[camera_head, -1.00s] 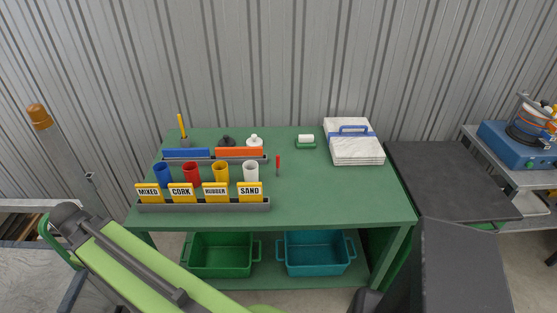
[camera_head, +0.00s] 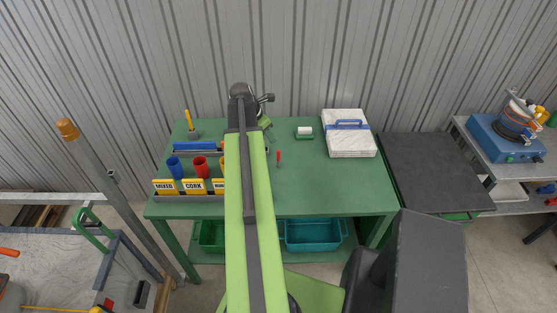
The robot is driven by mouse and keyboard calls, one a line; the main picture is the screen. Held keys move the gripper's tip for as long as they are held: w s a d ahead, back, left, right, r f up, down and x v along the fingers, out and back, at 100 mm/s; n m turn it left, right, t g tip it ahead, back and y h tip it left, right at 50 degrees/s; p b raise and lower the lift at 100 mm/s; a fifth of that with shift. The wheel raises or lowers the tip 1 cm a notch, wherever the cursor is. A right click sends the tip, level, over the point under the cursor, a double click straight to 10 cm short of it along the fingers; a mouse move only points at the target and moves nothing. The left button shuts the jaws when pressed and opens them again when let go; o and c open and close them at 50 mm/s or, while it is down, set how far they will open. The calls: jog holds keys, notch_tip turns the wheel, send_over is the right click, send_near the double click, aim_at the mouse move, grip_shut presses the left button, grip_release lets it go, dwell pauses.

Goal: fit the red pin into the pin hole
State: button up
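The red pin (camera_head: 279,157) stands upright on the green table (camera_head: 330,185), toward its middle, with nothing touching it that I can see. My arm reaches over the table from the front. Its wrist end, with my gripper (camera_head: 265,124), is above the back part of the table, a little left of and behind the red pin. The fingers are too small and partly hidden to show whether they are open or shut. I cannot make out the pin hole; my arm covers part of the table.
Blue (camera_head: 175,167) and red (camera_head: 201,166) cups stand behind a label rack. The right front is clear.

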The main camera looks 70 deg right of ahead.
aim_at(278, 153)
jog(key=b+x, duration=1.1)
jog(key=x, duration=0.1)
jog(key=shift+w+a+f, duration=0.1)
jog(key=shift+a+f, duration=0.05)
jog(key=shift+f, duration=0.15)
jog(key=shift+r, duration=0.1)
jog(key=b+x, duration=0.5)
jog(key=shift+w+f, duration=0.1)
jog(key=shift+f, duration=0.15)
jog(key=shift+r, duration=0.2)
grip_shut()
